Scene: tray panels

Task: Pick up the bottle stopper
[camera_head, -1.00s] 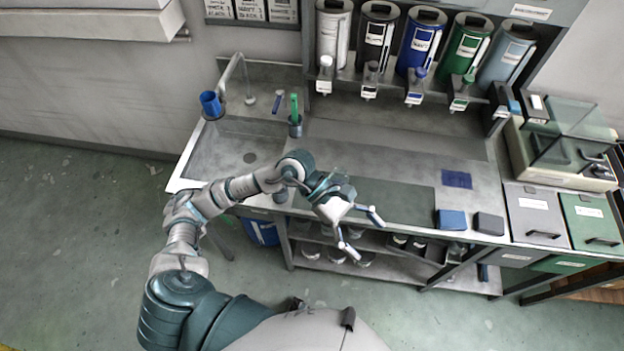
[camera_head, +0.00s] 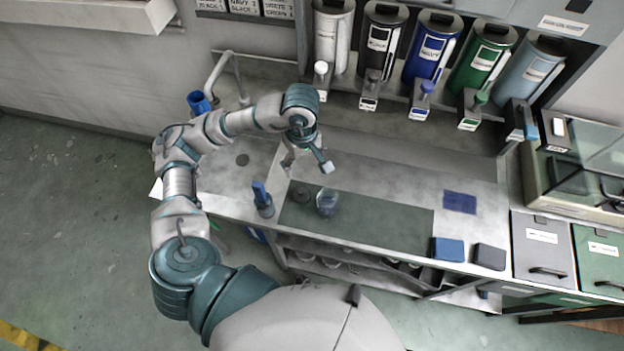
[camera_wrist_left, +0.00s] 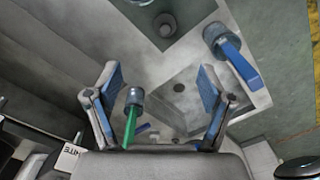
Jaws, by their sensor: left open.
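A small round grey piece (camera_head: 302,193) sits at the left end of the dark green mat (camera_head: 380,228). It also shows in the wrist view (camera_wrist_left: 165,24). I cannot tell for sure whether it is the bottle stopper. A clear glass vessel (camera_head: 327,201) stands right beside it and is cut off at the top of the wrist view (camera_wrist_left: 140,2). My left gripper (camera_head: 308,164) is open and empty above the counter, behind the mat's left part. Both its fingers (camera_wrist_left: 160,92) show spread apart in the wrist view. My right gripper is not in view.
A blue-handled tool (camera_head: 262,196) stands in a cup left of the mat. A green-handled tool (camera_wrist_left: 130,112) stands in another cup near my fingers in the wrist view. Coloured dispensers (camera_head: 430,48) line the back. A blue block (camera_head: 448,249) sits at the front edge.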

